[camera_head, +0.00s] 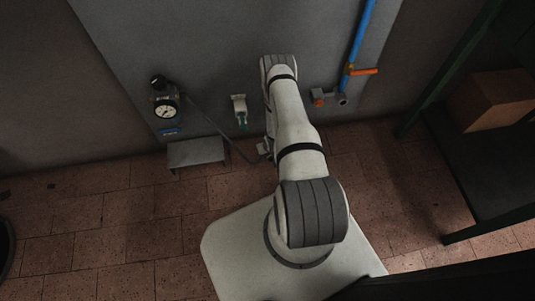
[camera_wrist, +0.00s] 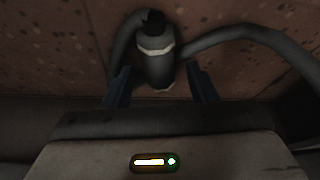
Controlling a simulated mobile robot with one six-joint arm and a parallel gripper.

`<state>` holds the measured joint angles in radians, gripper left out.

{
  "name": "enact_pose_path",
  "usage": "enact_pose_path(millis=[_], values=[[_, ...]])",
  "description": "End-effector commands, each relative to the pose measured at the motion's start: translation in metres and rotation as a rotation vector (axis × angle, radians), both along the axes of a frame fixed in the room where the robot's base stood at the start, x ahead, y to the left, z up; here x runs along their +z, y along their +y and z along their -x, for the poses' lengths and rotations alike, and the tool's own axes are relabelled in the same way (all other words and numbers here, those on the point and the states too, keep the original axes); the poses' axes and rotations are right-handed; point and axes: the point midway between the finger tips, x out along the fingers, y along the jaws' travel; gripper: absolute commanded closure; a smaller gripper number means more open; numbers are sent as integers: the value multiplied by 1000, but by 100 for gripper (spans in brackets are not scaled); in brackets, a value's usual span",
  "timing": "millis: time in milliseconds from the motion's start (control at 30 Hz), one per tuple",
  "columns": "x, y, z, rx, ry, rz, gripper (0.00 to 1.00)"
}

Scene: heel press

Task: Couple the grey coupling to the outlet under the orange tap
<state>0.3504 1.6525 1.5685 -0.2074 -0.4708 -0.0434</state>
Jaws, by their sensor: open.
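The grey coupling (camera_wrist: 154,68), with a pale band and a dark tip, shows in the wrist view with a grey hose (camera_wrist: 235,36) curving beside it. My gripper (camera_wrist: 160,87) is open, with one dark finger on each side of the coupling; I cannot tell whether either touches it. In the head view my gripper (camera_head: 264,149) is low near the wall, largely hidden by my arm. The orange tap (camera_head: 363,71) is on a blue pipe (camera_head: 360,32) at the wall, right of my arm. A small grey fitting (camera_head: 342,99) sits under it, apparently the outlet.
A gauge unit (camera_head: 165,108) hangs on the wall at left, above a grey step-like box (camera_head: 196,152). A white holder with a green part (camera_head: 240,112) is between it and my arm. A dark shelf with a cardboard box (camera_head: 490,101) stands at right.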

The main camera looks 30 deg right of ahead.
Motion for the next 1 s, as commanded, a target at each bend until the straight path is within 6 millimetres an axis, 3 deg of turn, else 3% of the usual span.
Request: enact_pose_path(millis=[300, 833, 1000], values=[[0, 1, 0, 1, 1, -1, 48], [0, 1, 0, 2, 1, 0, 92], [1, 1, 0, 2, 0, 0, 94]])
